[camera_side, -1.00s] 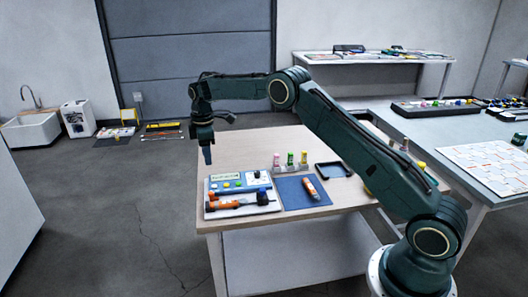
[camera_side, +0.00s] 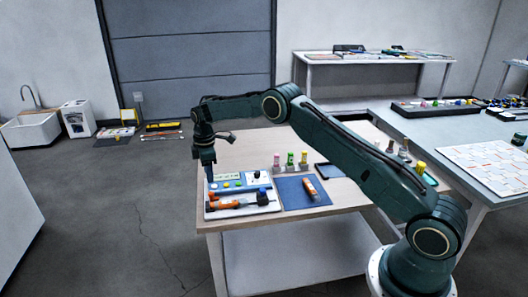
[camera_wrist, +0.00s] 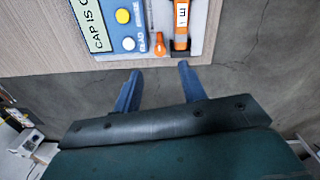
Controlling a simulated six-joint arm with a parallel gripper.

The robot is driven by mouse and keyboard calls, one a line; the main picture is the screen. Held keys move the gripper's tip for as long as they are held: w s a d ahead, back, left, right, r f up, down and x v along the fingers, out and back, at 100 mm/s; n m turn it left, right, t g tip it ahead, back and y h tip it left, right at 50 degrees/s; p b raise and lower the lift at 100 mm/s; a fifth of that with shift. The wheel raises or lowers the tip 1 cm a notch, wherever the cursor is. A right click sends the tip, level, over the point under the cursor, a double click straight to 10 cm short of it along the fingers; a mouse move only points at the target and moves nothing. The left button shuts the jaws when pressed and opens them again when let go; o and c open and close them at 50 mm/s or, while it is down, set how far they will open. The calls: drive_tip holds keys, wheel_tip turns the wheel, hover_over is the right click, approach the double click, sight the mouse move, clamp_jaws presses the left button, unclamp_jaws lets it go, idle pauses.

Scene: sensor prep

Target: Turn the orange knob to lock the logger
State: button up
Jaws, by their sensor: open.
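The orange knob (camera_wrist: 160,46) shows in the wrist view as a small teardrop shape near the panel's edge. Beside it lies the orange logger (camera_wrist: 181,25) with a white label and a black band. Both are on the light panel (camera_side: 243,209), which stands at the table's left front corner in the side view. My gripper (camera_wrist: 160,72) is open and empty, its two blue fingers on either side of the knob's line but short of it in the picture. In the side view my gripper (camera_side: 211,178) hangs above the panel's left edge; any contact is unclear.
Several capped bottles (camera_side: 290,160) stand behind.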

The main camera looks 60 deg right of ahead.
sight(211, 193)
drive_tip(key=shift+w+f, duration=0.1)
drive_tip(key=shift+f, duration=3.8)
clamp_jaws()
